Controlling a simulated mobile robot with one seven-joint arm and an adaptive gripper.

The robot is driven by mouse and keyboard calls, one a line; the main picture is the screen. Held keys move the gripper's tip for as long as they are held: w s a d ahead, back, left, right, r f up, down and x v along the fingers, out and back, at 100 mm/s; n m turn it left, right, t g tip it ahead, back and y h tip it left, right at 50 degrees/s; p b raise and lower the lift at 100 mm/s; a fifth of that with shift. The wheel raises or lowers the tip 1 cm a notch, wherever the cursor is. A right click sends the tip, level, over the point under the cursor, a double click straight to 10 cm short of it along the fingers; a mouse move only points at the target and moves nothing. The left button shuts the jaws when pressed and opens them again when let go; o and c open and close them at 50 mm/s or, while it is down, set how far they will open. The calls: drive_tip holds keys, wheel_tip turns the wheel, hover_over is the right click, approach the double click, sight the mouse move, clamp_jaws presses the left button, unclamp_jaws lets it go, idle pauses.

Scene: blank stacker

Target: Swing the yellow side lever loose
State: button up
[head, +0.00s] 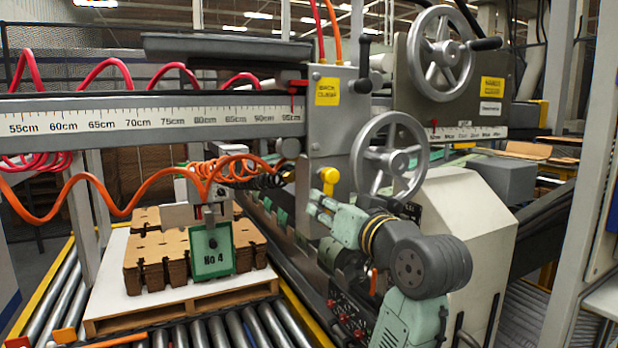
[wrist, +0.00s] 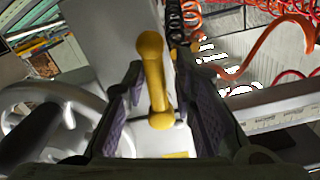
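The yellow side lever (head: 329,181) is on the grey machine carriage in the head view, to the left of the lower handwheel. In the wrist view the lever (wrist: 155,75) is a short bar with a round knob at each end. My gripper (head: 318,203) is just below and in front of the lever in the head view. In the wrist view my gripper (wrist: 163,100) is open, with one dark padded finger on each side of the lever. I see gaps between the lever and both fingers. Contact at the lever's lower knob is unclear.
The lower handwheel (head: 389,158) is close on the right, and the upper handwheel (head: 440,53) is above it. An orange coiled hose (head: 205,175) hangs on the left. The ruler beam (head: 150,120) runs left from the carriage. A pallet (head: 180,303) with brown stacked blanks (head: 160,265) lies below left.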

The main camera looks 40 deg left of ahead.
drive_tip(key=s+a+r+m+p, duration=0.2)
drive_tip(key=s+r+m+p, duration=0.25)
drive_tip(key=m, duration=0.85)
drive_tip(key=w+v, duration=0.1)
drive_tip(key=v, duration=0.8)
drive_tip(key=shift+d, duration=0.3)
idle(0.5)
